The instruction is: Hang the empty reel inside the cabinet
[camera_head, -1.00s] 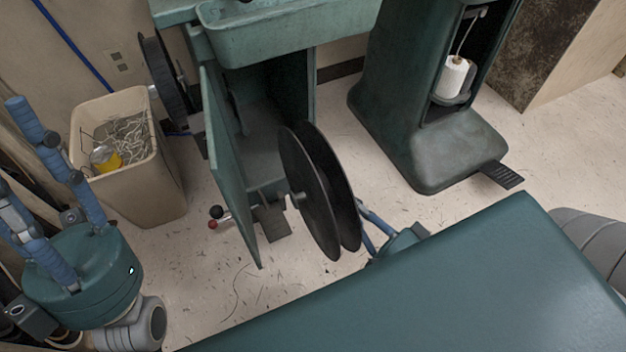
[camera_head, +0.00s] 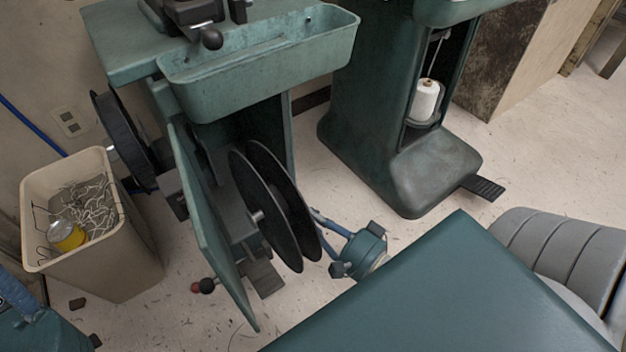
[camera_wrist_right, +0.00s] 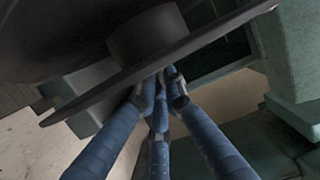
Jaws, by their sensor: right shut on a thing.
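The empty black reel (camera_head: 285,205), two discs on a hub, is held upright in front of the open green cabinet (camera_head: 288,135). My right gripper (camera_head: 322,222) is shut on the reel from its right side. In the right wrist view my fingers (camera_wrist_right: 160,85) close at the edge of the dark reel (camera_wrist_right: 215,40); the exact contact is hidden. The cabinet door (camera_head: 205,220) stands open to the left of the reel. The cabinet's inside is partly hidden behind the reel. My left arm shows only in part at the lower left, with its gripper out of view.
A bin of scraps (camera_head: 110,255) stands at the left. Another black reel (camera_head: 125,140) is mounted on the cabinet's left side. A green tray (camera_head: 265,65) juts out above the opening. A green machine with a white spool (camera_head: 425,100) stands to the right.

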